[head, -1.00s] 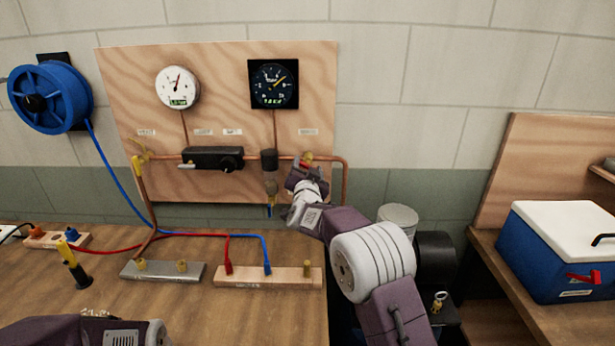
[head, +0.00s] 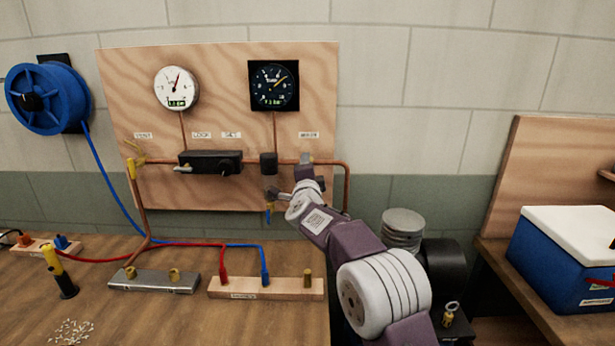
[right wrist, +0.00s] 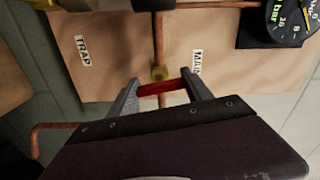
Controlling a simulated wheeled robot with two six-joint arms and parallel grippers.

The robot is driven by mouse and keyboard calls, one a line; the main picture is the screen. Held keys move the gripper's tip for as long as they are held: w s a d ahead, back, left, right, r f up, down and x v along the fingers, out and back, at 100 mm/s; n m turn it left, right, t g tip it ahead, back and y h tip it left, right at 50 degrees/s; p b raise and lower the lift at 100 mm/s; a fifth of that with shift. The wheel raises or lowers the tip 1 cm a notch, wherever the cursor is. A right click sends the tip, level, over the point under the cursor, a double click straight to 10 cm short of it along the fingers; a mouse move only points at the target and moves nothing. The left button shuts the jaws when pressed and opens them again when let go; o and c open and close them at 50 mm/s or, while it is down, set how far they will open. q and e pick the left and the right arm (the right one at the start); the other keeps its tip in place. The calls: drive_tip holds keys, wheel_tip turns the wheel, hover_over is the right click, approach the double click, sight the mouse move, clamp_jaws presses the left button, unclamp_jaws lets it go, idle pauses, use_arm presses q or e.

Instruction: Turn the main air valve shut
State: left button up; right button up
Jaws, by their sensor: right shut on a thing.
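The main air valve has a brass body (right wrist: 160,73) on the copper pipe and a red lever (right wrist: 162,88), seen in the right wrist view beside the MAIN label (right wrist: 197,62). The lever appears to lie across the pipe's line. My right gripper (right wrist: 163,92) is shut on the red lever, one grey finger at each end of it. In the head view my right gripper (head: 305,163) is at the pipe under the label and hides the valve. My left gripper is not in view.
The board (head: 225,70) carries a white gauge (head: 176,87), a dark gauge (head: 273,85) and a black regulator block (head: 210,162) left of my right gripper. A drain fitting (head: 270,195) hangs just left of my wrist. A blue cooler (head: 560,255) stands far right.

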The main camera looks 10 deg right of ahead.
drive_tip(key=shift+f+m+b, duration=0.2)
drive_tip(key=shift+m+b, duration=0.15)
drive_tip(key=shift+m, duration=0.85)
drive_tip(key=o, duration=1.4)
drive_tip(key=shift+c, duration=0.2)
drive_tip(key=shift+s+d+r, duration=0.1)
drive_tip(key=shift+r, duration=0.05)
drive_tip(key=shift+s, duration=0.15)
drive_tip(key=s+a+b, duration=0.1)
drive_tip(key=s+b, duration=0.2)
drive_tip(key=s, duration=0.5)
drive_tip(key=shift+s+a, duration=0.3)
drive_tip(key=shift+a, duration=0.1)
